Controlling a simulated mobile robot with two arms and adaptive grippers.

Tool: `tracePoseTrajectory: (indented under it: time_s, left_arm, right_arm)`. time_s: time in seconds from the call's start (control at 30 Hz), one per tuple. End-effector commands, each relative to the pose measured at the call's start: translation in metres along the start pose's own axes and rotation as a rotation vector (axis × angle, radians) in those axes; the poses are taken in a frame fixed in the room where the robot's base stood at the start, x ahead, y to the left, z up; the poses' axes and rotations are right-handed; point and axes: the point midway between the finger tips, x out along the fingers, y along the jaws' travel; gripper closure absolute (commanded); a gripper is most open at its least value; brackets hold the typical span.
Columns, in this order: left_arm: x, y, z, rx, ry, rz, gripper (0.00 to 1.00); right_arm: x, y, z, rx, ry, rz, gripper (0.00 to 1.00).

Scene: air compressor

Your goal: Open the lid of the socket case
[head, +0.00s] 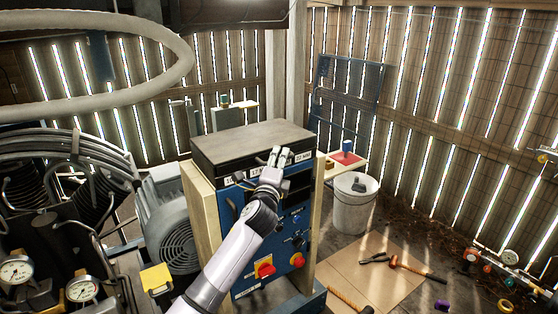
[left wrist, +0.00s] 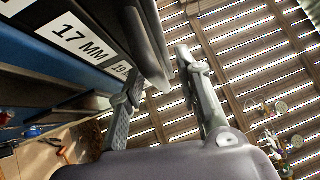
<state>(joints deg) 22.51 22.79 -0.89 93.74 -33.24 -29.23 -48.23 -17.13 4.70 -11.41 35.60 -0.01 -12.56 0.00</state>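The socket case (head: 235,143) is a dark grey box on top of a blue panelled cabinet, and its lid looks closed. White size labels line its front, and "17 MM" reads clearly in the left wrist view. My left gripper (head: 275,157) is at the case's front upper edge, toward its right end. In the left wrist view its two fingers (left wrist: 158,64) are spread apart. The dark front edge of the case (left wrist: 150,40) appears between them; I cannot tell whether they touch it. My right gripper is not in view.
The blue cabinet (head: 246,258) has red knobs on its front. A grey motor (head: 172,225) and compressor parts with gauges (head: 16,270) crowd the left. A white bucket (head: 354,207) stands to the right. Tools, including a hammer (head: 415,268), lie on the floor.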

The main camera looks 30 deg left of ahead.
Motion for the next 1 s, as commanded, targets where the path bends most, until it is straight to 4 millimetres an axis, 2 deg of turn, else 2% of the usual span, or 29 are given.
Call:
tracePoseTrajectory:
  time_s: [0.27,0.73,1.0]
  left_arm:
    - [0.0013,0.0002,-0.0003,0.000,0.001,0.000,0.69]
    - [0.0010,0.0004,-0.0002,0.000,0.000,0.001,0.99]
    - [0.0010,0.0009,-0.0002,0.001,0.000,0.001,1.00]
  right_arm:
    - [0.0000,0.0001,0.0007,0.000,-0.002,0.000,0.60]
    - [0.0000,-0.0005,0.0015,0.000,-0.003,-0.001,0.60]
    - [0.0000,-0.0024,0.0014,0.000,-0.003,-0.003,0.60]
